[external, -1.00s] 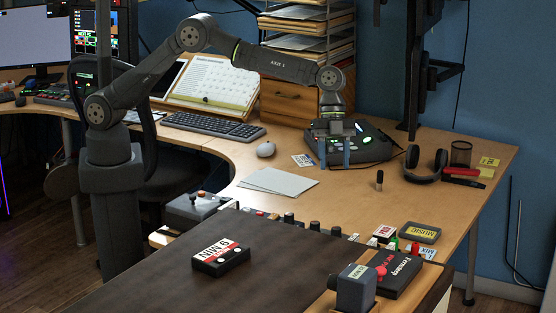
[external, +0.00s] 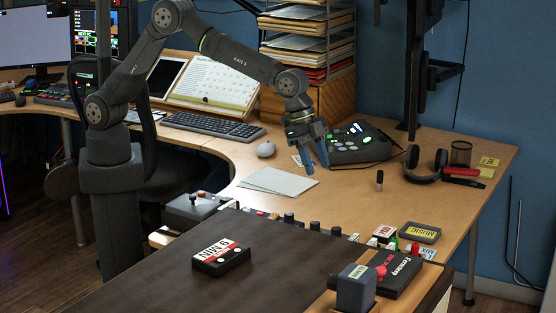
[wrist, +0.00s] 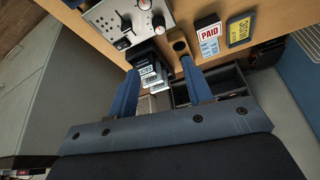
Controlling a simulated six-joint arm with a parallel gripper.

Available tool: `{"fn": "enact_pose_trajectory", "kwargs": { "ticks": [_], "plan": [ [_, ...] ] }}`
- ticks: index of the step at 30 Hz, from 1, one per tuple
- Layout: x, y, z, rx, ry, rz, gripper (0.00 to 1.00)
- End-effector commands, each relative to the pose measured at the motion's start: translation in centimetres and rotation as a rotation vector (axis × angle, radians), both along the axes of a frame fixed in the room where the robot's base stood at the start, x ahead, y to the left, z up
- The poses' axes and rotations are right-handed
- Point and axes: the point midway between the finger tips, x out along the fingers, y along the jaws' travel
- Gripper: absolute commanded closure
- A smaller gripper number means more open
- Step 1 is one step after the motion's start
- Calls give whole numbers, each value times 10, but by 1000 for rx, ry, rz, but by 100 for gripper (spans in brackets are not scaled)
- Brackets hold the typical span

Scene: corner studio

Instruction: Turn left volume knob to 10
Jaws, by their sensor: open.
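My gripper (external: 316,166) is open and empty above the desk in the external view, pointing down and tilted, left of the dark control unit with green lights. In the wrist view its two blue fingers are spread apart (wrist: 159,66). A light grey panel with knobs (wrist: 120,20) shows beyond the fingertips at the top of the wrist view, partly cut off. It has a red-topped knob (wrist: 145,4) and others. No label or scale can be read, so I cannot tell which is the left volume knob or its setting.
A PAID card or box (wrist: 208,37) and a yellow MUSIC box (wrist: 240,28) lie beside the panel. In the external view a row of small dark knobs (external: 290,218) lines the desk edge. Headphones (external: 427,163), a mouse (external: 266,150) and paper sheets (external: 278,181) lie on the desk.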

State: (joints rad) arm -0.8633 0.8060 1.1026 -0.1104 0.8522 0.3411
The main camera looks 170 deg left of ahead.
Motion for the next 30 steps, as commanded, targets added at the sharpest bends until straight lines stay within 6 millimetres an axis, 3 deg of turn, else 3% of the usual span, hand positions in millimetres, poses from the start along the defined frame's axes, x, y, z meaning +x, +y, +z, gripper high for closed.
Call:
{"fn": "enact_pose_trajectory", "kwargs": {
  "ticks": [5, 24, 30],
  "plan": [
    [5, 3, -16, -1, 0, 8, 54],
    [43, 32, -132, -2, -1, 6, 54],
    [51, 37, -153, -1, -2, 6, 54]
  ]
}}
